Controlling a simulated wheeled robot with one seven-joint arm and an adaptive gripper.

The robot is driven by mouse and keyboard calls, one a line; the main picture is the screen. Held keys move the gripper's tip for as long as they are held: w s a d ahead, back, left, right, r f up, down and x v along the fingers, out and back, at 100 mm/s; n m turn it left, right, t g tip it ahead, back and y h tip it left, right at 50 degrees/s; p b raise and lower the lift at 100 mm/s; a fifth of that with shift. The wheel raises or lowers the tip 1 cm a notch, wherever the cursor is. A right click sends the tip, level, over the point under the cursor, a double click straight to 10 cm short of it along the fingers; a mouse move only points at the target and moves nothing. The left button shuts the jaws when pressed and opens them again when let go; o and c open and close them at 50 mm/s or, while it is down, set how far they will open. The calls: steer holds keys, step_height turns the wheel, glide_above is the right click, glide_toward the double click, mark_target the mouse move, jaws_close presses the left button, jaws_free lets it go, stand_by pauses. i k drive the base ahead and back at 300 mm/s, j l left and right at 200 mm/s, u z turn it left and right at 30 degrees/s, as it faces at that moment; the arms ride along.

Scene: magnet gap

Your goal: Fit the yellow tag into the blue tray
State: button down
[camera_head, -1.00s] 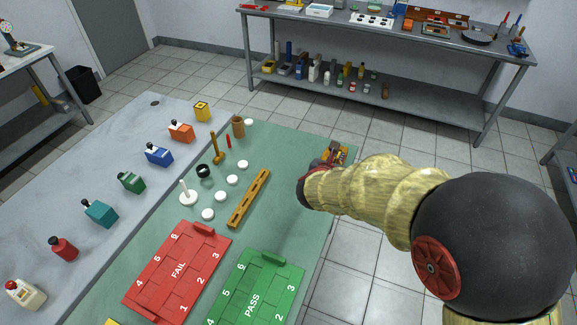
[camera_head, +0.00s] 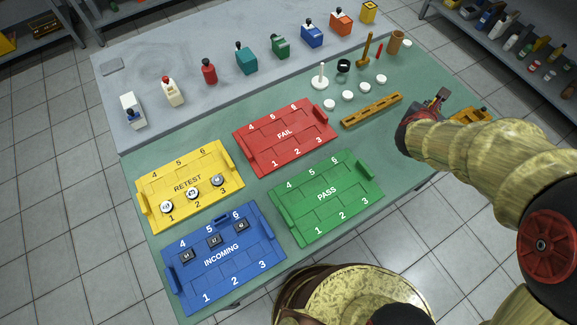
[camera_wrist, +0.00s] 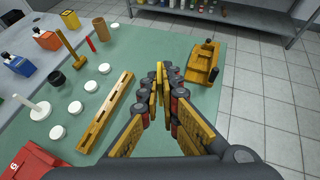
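The blue tray (camera_head: 250,271), marked INCOMING, lies at the front left of the green bench top in the head view. Small dark pieces sit on its slots 4, 5 and 6; slots 1, 2 and 3 look bare. I cannot pick out a yellow tag in either view. My gripper (camera_head: 440,99) is over the right end of the bench, far from the blue tray. In the wrist view its fingers (camera_wrist: 161,76) have yellow pads and come close together at the tips. I cannot tell whether anything is between them.
The yellow RETEST tray (camera_head: 204,167) holds several pale round pieces. The red FAIL tray (camera_head: 290,158) and green PASS tray (camera_head: 305,208) look bare. A slotted wooden rail (camera_wrist: 108,112) and a yellow-brown fixture (camera_wrist: 203,62) flank my gripper.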

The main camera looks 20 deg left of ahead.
mark_target(222, 219)
steer(key=u, duration=2.7)
